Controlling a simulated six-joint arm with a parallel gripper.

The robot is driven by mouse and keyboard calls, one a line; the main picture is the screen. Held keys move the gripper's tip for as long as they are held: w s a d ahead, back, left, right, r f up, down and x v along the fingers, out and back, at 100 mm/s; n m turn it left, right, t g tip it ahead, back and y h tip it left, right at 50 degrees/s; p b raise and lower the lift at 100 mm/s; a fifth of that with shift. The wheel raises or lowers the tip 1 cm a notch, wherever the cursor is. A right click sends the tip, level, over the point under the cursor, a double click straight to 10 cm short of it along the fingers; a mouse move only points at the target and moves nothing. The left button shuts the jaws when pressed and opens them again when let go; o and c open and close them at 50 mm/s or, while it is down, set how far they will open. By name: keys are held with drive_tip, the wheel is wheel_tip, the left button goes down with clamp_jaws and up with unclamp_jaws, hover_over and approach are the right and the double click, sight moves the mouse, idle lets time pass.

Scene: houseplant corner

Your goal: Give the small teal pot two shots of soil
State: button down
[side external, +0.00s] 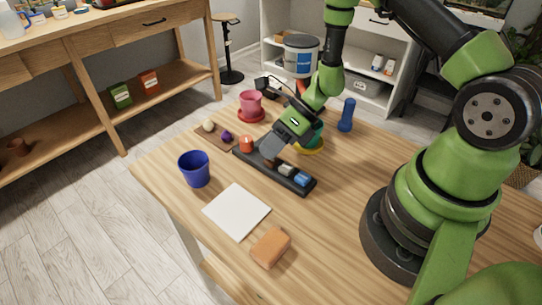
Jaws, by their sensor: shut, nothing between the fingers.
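A small teal pot (318,135) stands on a yellow saucer (311,151) near the middle of the table, partly hidden behind my gripper. My gripper (268,157) is shut and empty. It points down over the dark tray (297,187), in front and to the left of the teal pot. I cannot tell whether its tips touch anything in the tray. The tray holds small items, among them an orange-red one (246,144), a white one (286,170) and a blue one (302,180). I cannot make out any soil.
A pink pot (250,101) on a red saucer, a blue pot (194,168), a blue cylinder (347,115) and a small board (214,139) with round items surround the tray. A white sheet (236,212) and an orange block (270,247) lie nearer.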

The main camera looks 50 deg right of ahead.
drive_tip(key=shift+r, duration=0.95)
drive_tip(key=shift+r, duration=2.5)
idle(0.4)
wheel_tip(320, 180, up, 4)
drive_tip(key=shift+f, duration=0.1)
drive_tip(key=shift+f, duration=0.15)
drive_tip(key=shift+f, duration=4.3)
